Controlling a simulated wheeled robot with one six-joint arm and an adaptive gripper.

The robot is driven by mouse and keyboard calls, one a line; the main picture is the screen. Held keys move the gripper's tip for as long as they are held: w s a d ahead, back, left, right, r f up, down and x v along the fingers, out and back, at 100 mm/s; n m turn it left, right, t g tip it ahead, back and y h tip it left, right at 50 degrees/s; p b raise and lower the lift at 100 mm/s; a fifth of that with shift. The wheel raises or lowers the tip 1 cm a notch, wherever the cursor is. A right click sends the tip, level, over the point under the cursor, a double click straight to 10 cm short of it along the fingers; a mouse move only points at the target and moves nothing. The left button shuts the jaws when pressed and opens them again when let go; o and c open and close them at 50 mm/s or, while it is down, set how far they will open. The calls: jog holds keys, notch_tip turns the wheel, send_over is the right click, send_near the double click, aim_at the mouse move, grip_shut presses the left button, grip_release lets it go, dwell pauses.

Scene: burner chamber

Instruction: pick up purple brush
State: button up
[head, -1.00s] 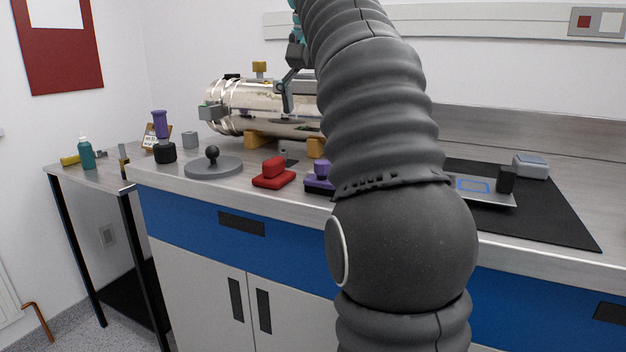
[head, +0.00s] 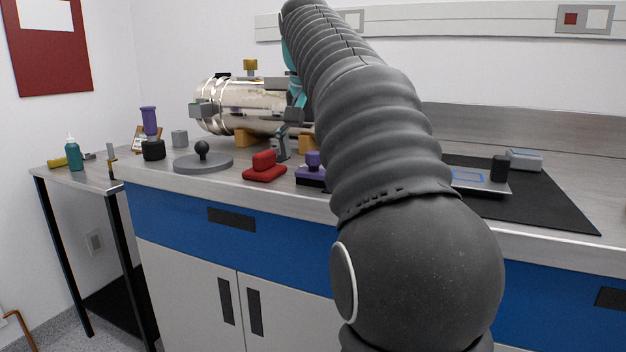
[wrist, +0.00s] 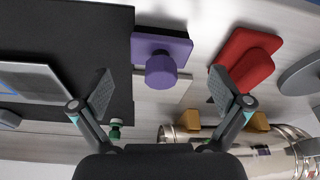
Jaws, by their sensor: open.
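The purple brush (head: 309,174) stands on the metal counter, with a round knob on a flat purple block and a dark underside. My arm hides part of its right side in the head view. In the wrist view the purple brush (wrist: 162,66) lies between the lines of my two fingers, near the top middle. My gripper (wrist: 162,90) is open and empty, its fingers spread to either side of the knob and apart from it. In the head view my gripper (head: 281,152) hangs over the counter behind the red block and brush, partly hidden by my arm.
A red block (head: 265,166) stands close left of the brush. A grey disc with a black knob (head: 204,163) is further left. A shiny metal cylinder (head: 240,105) on yellow supports lies behind. A black mat (head: 540,205) with a silver tray is right.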

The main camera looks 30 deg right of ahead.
jog(key=shift+x, duration=1.4)
jog(key=shift+s, duration=0.1)
jog(key=c, duration=1.3)
jog(key=shift+r, duration=0.1)
jog(key=shift+r, duration=0.6)
jog(key=r+p, duration=0.1)
jog(key=r, duration=0.1)
jog(key=d+r+p, duration=0.1)
jog(key=shift+d+r, duration=0.1)
jog(key=shift+r, duration=0.3)
jog(key=d+r+p, duration=0.1)
jog(key=d+r, duration=0.2)
jog(key=d, duration=0.2)
jog(key=s+d+r+p, duration=0.1)
jog(key=d+r, duration=0.1)
jog(key=d, duration=0.3)
jog(key=shift+s+d+r+p, duration=0.15)
jog(key=shift+s+r+p, duration=0.05)
jog(key=shift+r+p, duration=0.2)
